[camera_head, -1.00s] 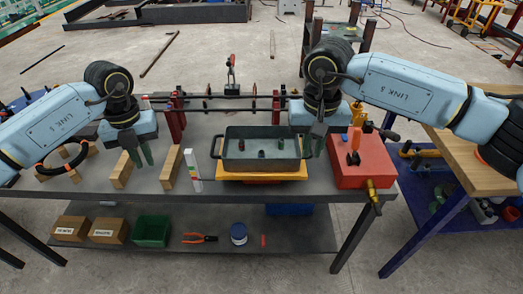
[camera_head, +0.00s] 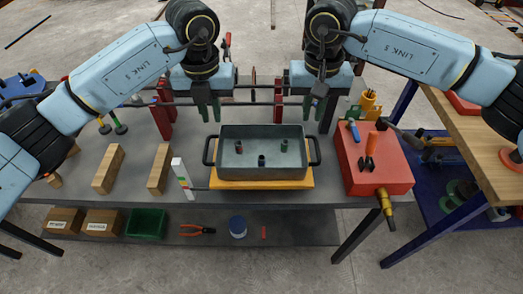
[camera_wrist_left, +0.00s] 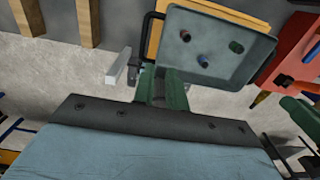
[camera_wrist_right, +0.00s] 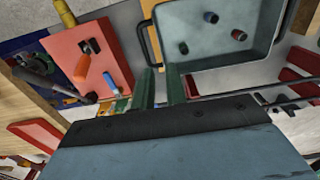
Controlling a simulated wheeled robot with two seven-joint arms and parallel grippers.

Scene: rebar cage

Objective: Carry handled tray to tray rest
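The handled tray (camera_head: 232,172) is a grey-green rectangular pan with a dark loop handle at each short end. It sits level on a yellow-orange board (camera_head: 300,183) on the bench and holds 3 small pegs: red, blue and green. I cannot tell whether this board is the tray rest. My left gripper (camera_head: 209,108) is open and empty, pointing down by the tray's back left corner. My right gripper (camera_head: 309,106) is open and empty by the back right corner. The wrist views show a gap between the green fingers of the left (camera_wrist_left: 163,78) and right (camera_wrist_right: 160,82) grippers.
A red box (camera_head: 385,175) with tools on top stands right of the tray. A white upright marker (camera_head: 181,175) and wooden blocks (camera_head: 159,168) stand to its left. A red-posted rebar frame (camera_head: 162,118) lies behind. The lower shelf holds a green bin (camera_head: 148,223).

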